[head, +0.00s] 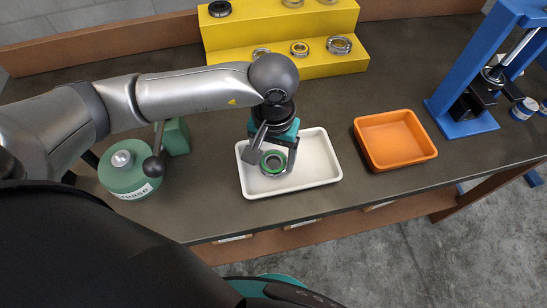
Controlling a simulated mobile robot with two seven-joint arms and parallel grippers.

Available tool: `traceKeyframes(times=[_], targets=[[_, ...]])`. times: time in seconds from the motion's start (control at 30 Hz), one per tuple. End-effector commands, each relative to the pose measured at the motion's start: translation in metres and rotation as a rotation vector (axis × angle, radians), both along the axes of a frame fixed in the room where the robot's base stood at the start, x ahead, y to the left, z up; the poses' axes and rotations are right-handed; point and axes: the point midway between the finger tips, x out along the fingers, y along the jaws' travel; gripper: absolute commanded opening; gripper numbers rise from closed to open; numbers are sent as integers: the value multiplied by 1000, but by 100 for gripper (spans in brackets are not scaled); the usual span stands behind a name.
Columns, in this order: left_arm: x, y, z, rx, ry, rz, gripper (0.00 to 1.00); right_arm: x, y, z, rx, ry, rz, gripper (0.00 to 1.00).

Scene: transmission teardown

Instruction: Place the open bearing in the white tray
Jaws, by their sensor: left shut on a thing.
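The white tray (325,171) lies on the dark bench top, near its front edge. My left gripper (272,155) points down over the tray and is shut on the open bearing (273,164), a metal ring with a green inner band. The bearing is over the tray's inside, left of its middle. I cannot tell whether it touches the tray floor. The gripper fingers hide part of the bearing and of the tray. My right gripper is not in view.
An orange tray (395,138) stands to the right, and a blue press (466,125) beyond it. A green grease pot (128,172) with a ball-ended lever is at the left. A yellow stepped stand (283,30) with several rings is at the back.

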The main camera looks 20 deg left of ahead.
Motion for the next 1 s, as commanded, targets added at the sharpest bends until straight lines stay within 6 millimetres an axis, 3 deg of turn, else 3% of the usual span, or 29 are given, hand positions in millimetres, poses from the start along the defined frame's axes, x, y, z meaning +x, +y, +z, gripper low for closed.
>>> traceKeyframes(times=[0.1,0.47,0.5,0.7,1.0], targets=[[0,0,-12,0,0,-1,7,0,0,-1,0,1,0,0],[0,0,-15,0,-2,-2,7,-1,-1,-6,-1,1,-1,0],[0,0,-15,1,-1,-2,78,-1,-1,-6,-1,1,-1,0],[0,0,-14,1,0,-1,100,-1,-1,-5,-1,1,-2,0],[0,0,-12,1,0,-1,100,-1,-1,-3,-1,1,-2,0]])
